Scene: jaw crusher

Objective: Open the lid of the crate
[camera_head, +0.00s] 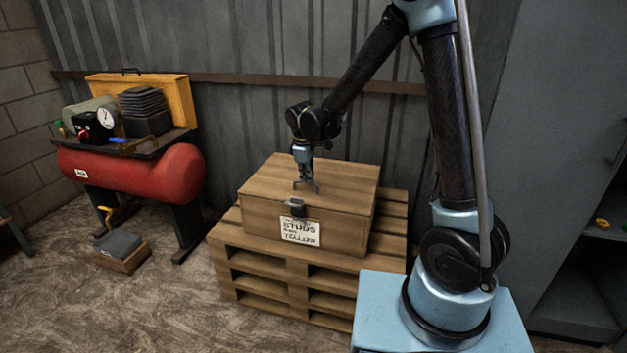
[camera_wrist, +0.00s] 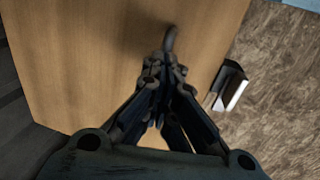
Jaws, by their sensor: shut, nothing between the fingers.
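The wooden crate (camera_head: 262,217) sits on stacked pallets, with a paper label on its front reading "STUDS" and "YELLOW". Its lid (camera_head: 345,179) lies flat and closed on top. A metal latch (camera_head: 297,207) is at the middle of the front edge; in the wrist view the latch (camera_wrist: 228,86) shows to the right of my fingers. My gripper (camera_head: 306,186) points down over the front part of the lid, behind the latch. In the wrist view my gripper (camera_wrist: 168,65) is shut and empty above the wood. I cannot tell whether the fingertips touch the lid.
The pallets (camera_head: 262,285) reach out past the crate's sides. A red compressor (camera_head: 140,171) stands at the left, with a small box (camera_head: 120,250) on the floor near it. A corrugated metal wall (camera_head: 255,120) is behind the crate. A grey cabinet (camera_head: 560,150) stands at the right.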

